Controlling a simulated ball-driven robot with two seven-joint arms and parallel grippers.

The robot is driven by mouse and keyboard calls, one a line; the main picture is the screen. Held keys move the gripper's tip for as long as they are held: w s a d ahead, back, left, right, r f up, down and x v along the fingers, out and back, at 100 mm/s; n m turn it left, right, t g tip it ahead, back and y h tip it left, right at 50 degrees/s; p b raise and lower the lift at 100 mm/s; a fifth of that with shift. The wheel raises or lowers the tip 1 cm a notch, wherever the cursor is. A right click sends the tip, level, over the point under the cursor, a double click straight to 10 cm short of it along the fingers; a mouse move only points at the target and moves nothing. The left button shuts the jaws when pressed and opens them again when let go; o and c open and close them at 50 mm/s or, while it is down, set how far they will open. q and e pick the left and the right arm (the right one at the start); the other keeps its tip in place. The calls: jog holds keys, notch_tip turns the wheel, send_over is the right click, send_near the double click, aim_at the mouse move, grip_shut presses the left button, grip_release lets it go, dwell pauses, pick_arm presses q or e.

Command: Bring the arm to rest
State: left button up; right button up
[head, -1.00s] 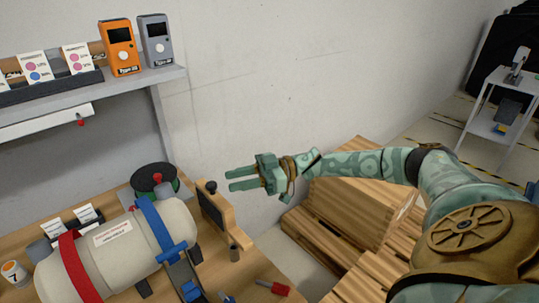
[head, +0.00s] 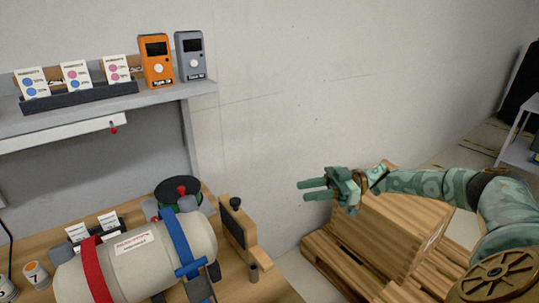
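My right arm (head: 430,184) reaches in from the right, bent, with its forearm roughly level. My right gripper (head: 313,190) points left, its two fingers apart with nothing between them. It hangs in the air in front of the wall, to the right of the bench and above the wooden boxes. It touches nothing that I can see. My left arm and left gripper are not in view.
A tank (head: 135,262) with red and blue straps lies on the bench (head: 262,280). A wooden stand (head: 238,232) is at its right. A shelf (head: 110,116) holds an orange device (head: 157,62), a grey device (head: 190,57) and cards. Wooden boxes (head: 390,230) stand below my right gripper.

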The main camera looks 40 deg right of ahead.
jog(key=w+d+f+t+h, duration=0.5)
jog(key=w+d+f+h, duration=0.3)
jog(key=w+f+h, duration=0.15)
jog(key=s+a+f+m+g+h, duration=0.15)
jog(key=s+f+h, duration=0.25)
jog(key=f, duration=0.9)
jog(key=s+f+m+g+h, duration=0.1)
jog(key=s+f+m+h, duration=0.25)
jog(key=f, duration=1.05)
jog(key=s+a+f+m+g, duration=0.1)
jog(key=s+a+f+g, duration=0.1)
jog(key=s+a+f, duration=0.45)
jog(key=s+a+f+g+h, duration=0.15)
jog(key=s+f, duration=0.25)
jog(key=s, duration=0.5)
jog(key=s+a+f+m+g, duration=0.1)
jog(key=s+a+f+g, duration=0.2)
jog(key=s+f, duration=0.35)
jog(key=s+a+f+m+g+y, duration=0.1)
jog(key=s+a, duration=0.6)
jog(key=s, duration=0.4)
jog(key=s+a+f+m+g+y, duration=0.1)
jog(key=s+a+f+g, duration=0.1)
jog(key=s+a, duration=0.6)
jog(key=s, duration=0.4)
jog(key=shift+s+f, duration=0.15)
jog(key=shift+s, duration=0.15)
